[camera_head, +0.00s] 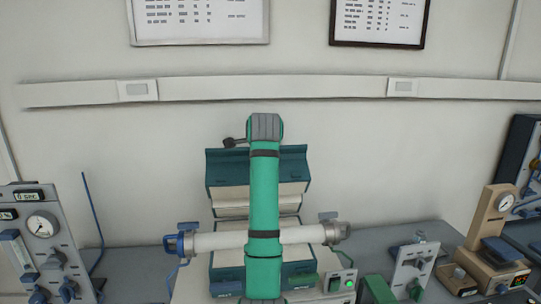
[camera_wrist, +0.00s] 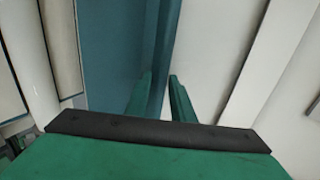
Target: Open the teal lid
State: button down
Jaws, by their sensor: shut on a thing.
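The teal lid (camera_head: 225,167) of the tube furnace stands raised behind the white tube in the head view, its cream lining facing forward. The furnace's lower body (camera_head: 299,268) sits below it on the bench. In the wrist view the lid (camera_wrist: 108,45) fills the middle, with a darker edge running between my fingers. My gripper (camera_wrist: 160,78) is shut on this edge, one green finger on each side. In the head view my green arm covers the middle of the lid and tube, and my fingertips are hidden.
The white tube (camera_head: 210,242) lies across the furnace with blue and grey end fittings. A gauge panel (camera_head: 42,245) stands at left. A small valve panel (camera_head: 413,268) and a wooden gauge stand (camera_head: 490,222) are at right. The wall behind carries a pale rail (camera_head: 270,88).

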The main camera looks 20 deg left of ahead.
jog(key=shift+w+a+r, duration=0.3)
jog(key=shift+w+r, duration=0.05)
jog(key=shift+w, duration=0.2)
jog(key=shift+s+a, duration=0.1)
jog(key=shift+a, duration=0.1)
jog(key=c, duration=1.7)
grip_release()
jog(key=shift+s+d, duration=0.1)
jog(key=shift+d, duration=0.15)
jog(key=shift+d+f, duration=0.1)
jog(key=shift+d, duration=0.1)
jog(key=shift+v, duration=5.35)
